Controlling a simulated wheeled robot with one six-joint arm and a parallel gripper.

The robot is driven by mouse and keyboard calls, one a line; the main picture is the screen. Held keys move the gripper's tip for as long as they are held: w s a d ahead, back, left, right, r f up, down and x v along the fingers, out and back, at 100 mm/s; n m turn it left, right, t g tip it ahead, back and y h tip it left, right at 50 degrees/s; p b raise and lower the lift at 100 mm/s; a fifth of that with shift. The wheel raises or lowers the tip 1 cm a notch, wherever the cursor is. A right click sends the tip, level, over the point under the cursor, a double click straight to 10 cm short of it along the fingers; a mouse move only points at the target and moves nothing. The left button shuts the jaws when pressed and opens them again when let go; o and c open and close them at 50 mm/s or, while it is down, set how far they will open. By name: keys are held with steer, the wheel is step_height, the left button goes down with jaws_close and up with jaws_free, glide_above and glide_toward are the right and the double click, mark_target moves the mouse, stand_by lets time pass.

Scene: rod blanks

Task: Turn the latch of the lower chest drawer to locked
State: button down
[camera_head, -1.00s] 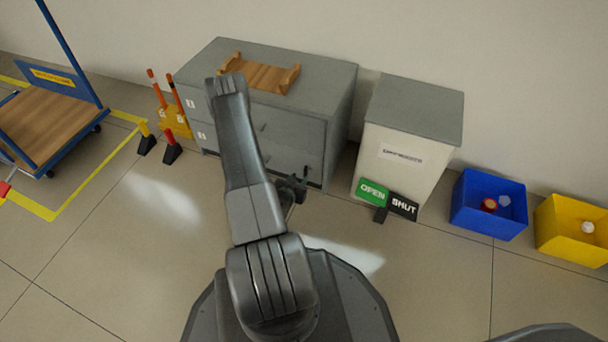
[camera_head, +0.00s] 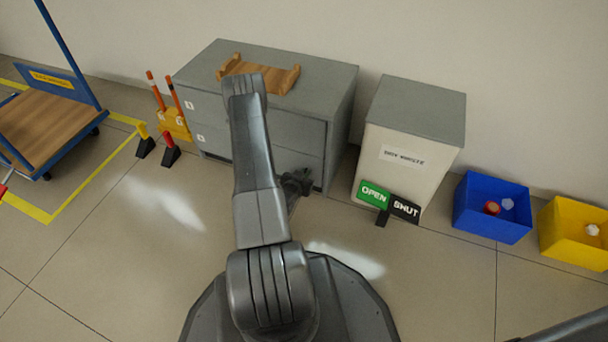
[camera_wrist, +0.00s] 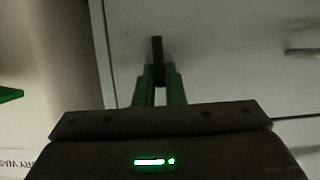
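The grey chest (camera_head: 342,110) stands against the wall with its drawer fronts facing me; my arm covers part of them. My gripper (camera_head: 297,182) is at the right part of the lower drawer front (camera_head: 288,160). In the wrist view, a dark latch lever (camera_wrist: 157,48) stands upright on a pale round base on the lower drawer front (camera_wrist: 220,50). The green fingers of my gripper (camera_wrist: 158,85) lie on either side of its lower end, with little or no gap. I cannot tell whether they press on it. The latch is not distinct in the head view.
A drawer handle (camera_wrist: 303,52) is at the right in the wrist view. A wooden cradle (camera_head: 258,75) lies on the chest. A pale cabinet (camera_head: 400,160) with a green OPEN sign (camera_head: 373,194) and black SHUT sign (camera_head: 405,208) stands right. Floor in front is clear.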

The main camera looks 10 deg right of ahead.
steer(key=shift+w, duration=0.2)
steer(key=n+h, duration=0.2)
steer(key=n, duration=0.2)
steer(key=a+f+n+h, duration=0.1)
steer(key=n+h, duration=0.2)
steer(key=n, duration=0.1)
steer(key=w+f+n+g+h, duration=0.1)
steer(key=n+h, duration=0.1)
steer(key=n, duration=0.3)
steer(key=shift+a+h, duration=0.2)
steer(key=shift+h, duration=0.1)
stand_by(0.5)
steer(key=shift+w+n, duration=0.1)
steer(key=shift+n, duration=0.2)
stand_by(0.3)
